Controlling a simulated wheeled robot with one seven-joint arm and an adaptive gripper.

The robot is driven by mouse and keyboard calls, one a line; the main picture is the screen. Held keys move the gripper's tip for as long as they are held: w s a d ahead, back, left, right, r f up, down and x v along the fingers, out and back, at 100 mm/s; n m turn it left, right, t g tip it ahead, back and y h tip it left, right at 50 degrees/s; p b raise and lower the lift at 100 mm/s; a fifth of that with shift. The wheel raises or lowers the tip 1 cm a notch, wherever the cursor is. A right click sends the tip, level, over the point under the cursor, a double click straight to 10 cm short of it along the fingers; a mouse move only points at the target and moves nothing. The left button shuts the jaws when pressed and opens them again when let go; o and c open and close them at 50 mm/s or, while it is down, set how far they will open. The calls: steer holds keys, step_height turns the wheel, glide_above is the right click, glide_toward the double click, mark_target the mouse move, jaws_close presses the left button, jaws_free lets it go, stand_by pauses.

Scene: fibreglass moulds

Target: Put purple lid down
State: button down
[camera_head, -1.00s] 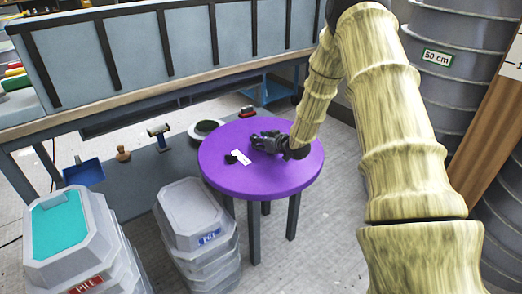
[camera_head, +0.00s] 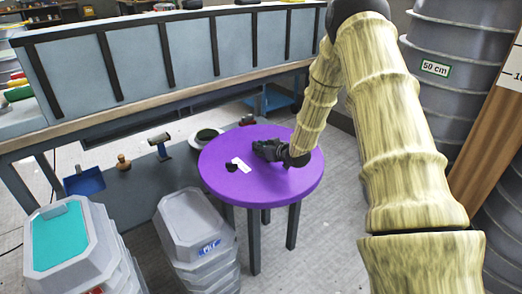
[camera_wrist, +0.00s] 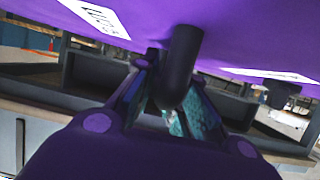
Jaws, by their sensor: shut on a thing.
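The purple lid (camera_head: 262,185) is a broad round disc with a white label and a small black handle (camera_head: 231,167) on top. In the head view it lies level over dark legs (camera_head: 254,240); I cannot tell whether it touches them. My gripper (camera_head: 265,150) is at its upper surface, right of the label. In the wrist view the lid's purple face (camera_wrist: 230,40) fills the top, with a dark peg-like handle (camera_wrist: 180,70) reaching between my fingers (camera_wrist: 172,105). My gripper is shut on that handle. The fingertips are partly hidden by it.
Grey stacked moulds (camera_head: 195,220) stand left of the legs, and another stack with a teal top (camera_head: 60,235) is farther left. A long bench (camera_head: 160,90) runs behind. Large grey ribbed moulds (camera_head: 460,40) and a wooden plank (camera_head: 490,130) stand at right.

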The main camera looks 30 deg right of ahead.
step_height(320, 180, up, 3)
steer(key=shift+p, duration=1)
steer(key=s+d+p, duration=0.3)
steer(key=s+p, duration=0.9)
steer(key=s, duration=3.3)
steer(key=shift+f, duration=0.35)
steer(key=w+a+r+p, duration=0.1)
steer(key=w+a+r, duration=0.1)
steer(key=w+a, duration=0.6)
steer(key=w+a+r+p, duration=0.2)
steer(key=w+a, duration=0.3)
steer(key=w, duration=0.4)
steer(key=w+a, duration=0.2)
steer(key=a, duration=0.9)
steer(key=w+a+h+p, duration=0.1)
steer(key=w+a, duration=0.1)
steer(key=a, duration=1)
steer(key=shift+w+a+r+m, duration=0.15)
steer(key=shift+a+r+m, duration=0.15)
steer(key=shift+r+m, duration=0.15)
steer(key=shift+d, duration=0.1)
